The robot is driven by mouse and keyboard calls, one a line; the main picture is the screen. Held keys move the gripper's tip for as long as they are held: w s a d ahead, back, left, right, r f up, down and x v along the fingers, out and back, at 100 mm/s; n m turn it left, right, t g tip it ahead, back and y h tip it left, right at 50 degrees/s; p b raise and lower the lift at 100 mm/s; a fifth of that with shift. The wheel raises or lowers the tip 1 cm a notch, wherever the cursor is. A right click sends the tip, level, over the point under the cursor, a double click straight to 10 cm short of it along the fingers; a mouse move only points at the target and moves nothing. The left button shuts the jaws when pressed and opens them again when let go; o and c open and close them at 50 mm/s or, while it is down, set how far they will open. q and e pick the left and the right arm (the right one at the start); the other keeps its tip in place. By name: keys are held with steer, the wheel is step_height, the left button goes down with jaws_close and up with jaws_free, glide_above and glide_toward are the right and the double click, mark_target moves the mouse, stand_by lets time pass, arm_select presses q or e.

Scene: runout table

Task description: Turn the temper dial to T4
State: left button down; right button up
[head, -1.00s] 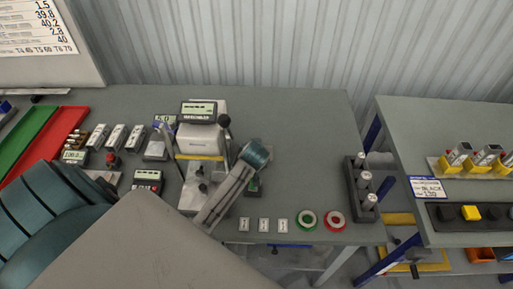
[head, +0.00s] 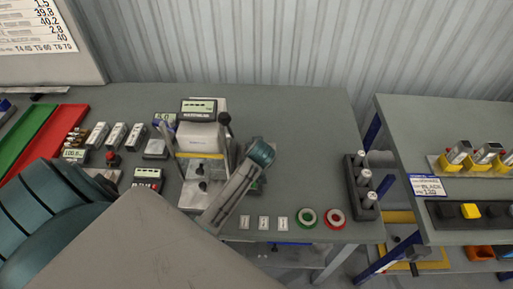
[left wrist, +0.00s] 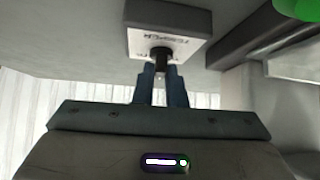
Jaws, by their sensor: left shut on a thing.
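In the left wrist view the temper dial is a small black knob (left wrist: 160,56) on the face of a box (left wrist: 168,42) lettered TEMPER, which appears inverted. My left gripper (left wrist: 162,72) is shut on this knob, its two blue-grey fingers on either side. The dial's setting marks cannot be read, so I cannot tell where it points. In the head view my left arm reaches over the bench and its teal wrist (head: 261,153) is right of the white tester (head: 201,139); the fingers and dial are hidden there. My right gripper is not in view.
The tester's lever (head: 225,120) stands close to my wrist. Bench space right of the wrist is clear.

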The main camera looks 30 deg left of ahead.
arm_select(q)
steer(key=n+g, duration=0.1)
steer(key=n+y+b, duration=0.1)
steer(key=n, duration=0.1)
steer(key=shift+w+d+g+y, duration=0.2)
steer(key=shift+g+y, duration=0.1)
steer(key=shift+g, duration=0.1)
steer(key=shift+f+n+g+y+b, duration=0.1)
steer(key=shift+n+g+y+b, duration=0.5)
steer(key=shift+n, duration=0.6)
steer(key=shift+w+n+g+b, duration=0.1)
steer(key=shift+n+g+b, duration=0.45)
steer(key=shift+n+g, duration=0.3)
steer(key=shift+n, duration=0.25)
steer(key=c, duration=1.5)
jaws_free()
steer(key=shift+d+r, duration=0.1)
steer(key=shift+r, duration=0.1)
